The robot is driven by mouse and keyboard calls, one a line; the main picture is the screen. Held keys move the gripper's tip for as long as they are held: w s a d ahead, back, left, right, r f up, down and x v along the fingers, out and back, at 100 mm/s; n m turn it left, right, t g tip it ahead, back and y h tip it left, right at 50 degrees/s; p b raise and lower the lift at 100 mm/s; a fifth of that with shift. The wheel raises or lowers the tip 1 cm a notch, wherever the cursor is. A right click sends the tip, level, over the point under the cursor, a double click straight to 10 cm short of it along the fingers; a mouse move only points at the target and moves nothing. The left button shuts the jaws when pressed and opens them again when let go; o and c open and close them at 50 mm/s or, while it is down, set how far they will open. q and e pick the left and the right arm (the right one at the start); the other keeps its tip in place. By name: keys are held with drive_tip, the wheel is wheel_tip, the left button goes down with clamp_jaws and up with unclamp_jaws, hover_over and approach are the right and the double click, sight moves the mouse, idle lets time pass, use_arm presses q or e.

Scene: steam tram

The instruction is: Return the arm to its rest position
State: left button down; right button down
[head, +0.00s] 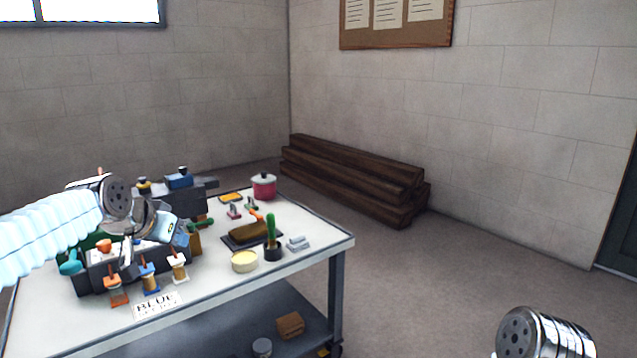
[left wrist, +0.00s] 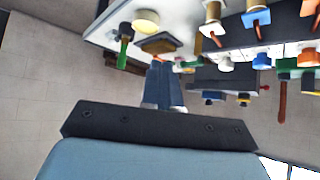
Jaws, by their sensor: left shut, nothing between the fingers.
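My left arm comes in from the left over the table, with a pale ribbed sleeve and metal wrist joints. A metal link of my right arm shows at the bottom right of the head view. My right gripper is out of view.
Stacked timbers (head: 355,175) lie by the wall. The floor right of the table is clear.

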use_arm(q)
drive_tip(key=s+d+f+n+g+h+p, duration=0.15)
drive_tip(key=d+f, duration=0.25)
drive_tip(key=f, duration=1)
drive_tip(key=s+d+f+g, duration=0.15)
drive_tip(key=d+f, duration=0.35)
drive_tip(key=f, duration=1)
drive_tip(key=s+d+f+n+g, duration=0.1)
drive_tip(key=s+d+f, duration=0.3)
drive_tip(key=s+f, duration=0.6)
drive_tip(key=s+d+f+n+g+p, duration=0.1)
drive_tip(key=s+d+f+n+g, duration=0.1)
drive_tip(key=s+f, duration=0.8)
drive_tip(key=s+d+g, duration=0.1)
drive_tip(key=s+g, duration=0.1)
drive_tip(key=s, duration=0.3)
drive_tip(key=shift+d+h, duration=0.35)
drive_tip(key=shift+d, duration=0.05)
drive_tip(key=shift+f, duration=0.1)
